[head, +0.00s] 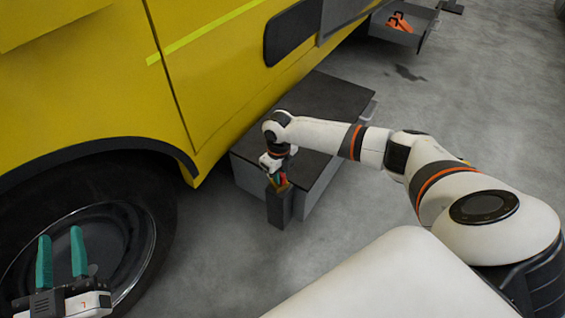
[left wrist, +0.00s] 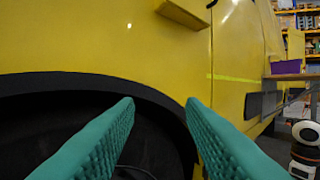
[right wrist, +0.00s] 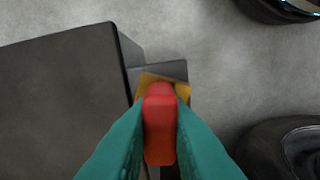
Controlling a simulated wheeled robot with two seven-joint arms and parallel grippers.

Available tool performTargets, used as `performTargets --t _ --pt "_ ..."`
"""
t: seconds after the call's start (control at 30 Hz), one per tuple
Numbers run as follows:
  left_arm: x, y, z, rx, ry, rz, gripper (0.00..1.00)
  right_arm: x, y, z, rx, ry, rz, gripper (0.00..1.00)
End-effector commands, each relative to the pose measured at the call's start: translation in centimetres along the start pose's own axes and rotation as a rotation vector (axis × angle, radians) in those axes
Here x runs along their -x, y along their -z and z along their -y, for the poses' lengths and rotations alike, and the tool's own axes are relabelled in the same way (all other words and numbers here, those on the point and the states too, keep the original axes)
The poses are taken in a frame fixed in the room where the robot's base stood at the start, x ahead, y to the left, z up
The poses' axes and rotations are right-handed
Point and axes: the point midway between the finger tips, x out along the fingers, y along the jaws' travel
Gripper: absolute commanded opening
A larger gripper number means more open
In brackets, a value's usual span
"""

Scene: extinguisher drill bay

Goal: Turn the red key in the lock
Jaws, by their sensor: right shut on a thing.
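The red key (right wrist: 159,125) fills the middle of the right wrist view, between the green fingers. My right gripper (right wrist: 160,135) is shut on it; in the head view the right gripper (head: 277,178) points down over the lock post. The lock has a yellow top plate (right wrist: 148,82) on a dark upright post (head: 279,208). The key's lower end is hidden, so its seating and turn angle cannot be told. My left gripper (head: 62,262) is open and empty in front of the truck's wheel; its fingers also show in the left wrist view (left wrist: 160,125).
A grey box step with a dark top (head: 325,108) stands right behind the post, beside the yellow truck (head: 90,75). The truck's wheel (head: 95,240) is at left. A tray with orange items (head: 400,25) is at the back. Grey floor (head: 400,85) is clear at right.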

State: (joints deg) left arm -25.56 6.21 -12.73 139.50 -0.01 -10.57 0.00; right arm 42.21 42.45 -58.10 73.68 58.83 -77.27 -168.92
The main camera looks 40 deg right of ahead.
Motion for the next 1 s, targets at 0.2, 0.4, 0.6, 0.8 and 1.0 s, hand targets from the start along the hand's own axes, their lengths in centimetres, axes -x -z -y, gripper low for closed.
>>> performTargets --t 0.2,0.4,0.6,0.8,1.0 --pt "0.1 0.0 0.0 0.000 -0.001 0.001 0.36 0.0 0.0 0.0 -0.001 0.000 0.000 0.22" --pt "0.1 0.0 0.0 0.000 -0.001 0.002 0.36 0.0 0.0 0.0 -0.002 0.000 0.000 0.41" --pt "0.1 0.0 0.0 0.000 -0.001 0.002 0.36 0.1 0.0 0.0 -0.003 0.000 0.000 0.41" --pt "0.3 1.3 -0.2 -0.004 -0.003 -0.095 0.36 1.4 0.0 -0.1 -0.003 -0.001 -0.001 0.41" --pt "1.4 4.3 -0.7 -0.007 -0.017 -0.315 0.36 4.2 0.1 0.0 -0.001 -0.001 -0.003 0.41"
